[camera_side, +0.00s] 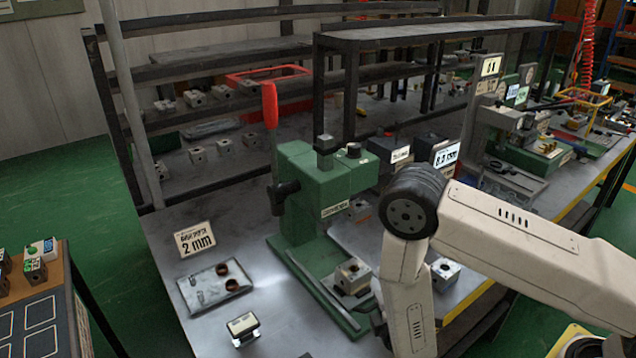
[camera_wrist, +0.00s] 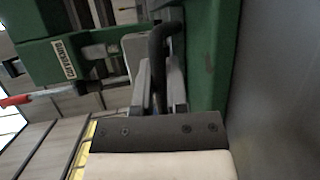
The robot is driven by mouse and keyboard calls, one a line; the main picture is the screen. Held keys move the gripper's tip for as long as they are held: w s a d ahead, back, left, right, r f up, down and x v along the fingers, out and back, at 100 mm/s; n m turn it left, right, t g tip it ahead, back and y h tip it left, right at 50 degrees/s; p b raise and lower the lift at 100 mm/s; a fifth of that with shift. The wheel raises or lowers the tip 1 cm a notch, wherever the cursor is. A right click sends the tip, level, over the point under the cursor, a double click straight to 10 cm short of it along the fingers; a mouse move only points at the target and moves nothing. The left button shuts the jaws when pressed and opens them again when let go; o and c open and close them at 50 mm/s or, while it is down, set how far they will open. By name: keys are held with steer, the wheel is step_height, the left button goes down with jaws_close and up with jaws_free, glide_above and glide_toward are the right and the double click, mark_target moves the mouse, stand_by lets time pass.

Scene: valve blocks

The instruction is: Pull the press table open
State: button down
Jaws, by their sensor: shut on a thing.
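The green press (camera_side: 312,190) stands on the metal bench, with its red-gripped lever (camera_side: 270,105) upright at its left. A grey valve block (camera_side: 352,270) sits low at the front of the press. In the wrist view, the press (camera_wrist: 65,55) shows its label at upper left. My gripper (camera_wrist: 158,72) is shut on a bent black handle (camera_wrist: 160,42), which runs between its two grey fingers beside a green part of the press. In the side view my own arm hides most of the gripper and the handle. I cannot tell how far the press table is out.
A "2 mm" sign (camera_side: 195,239) and a grey plate with two brown rings (camera_side: 214,284) lie left of the press. A small stand (camera_side: 242,327) is at the bench front. Several blocks and an "8.5 mm" sign (camera_side: 446,154) are behind and right.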

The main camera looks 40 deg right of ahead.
steer(key=shift+s, duration=1.9)
steer(key=c, duration=0.6)
jaws_free()
steer(key=shift+c, duration=0.2)
steer(key=shift+s+a, duration=0.1)
steer(key=v, duration=0.7)
steer(key=shift+s, duration=0.3)
steer(key=shift+a+r, duration=0.1)
steer(key=shift+w, duration=0.1)
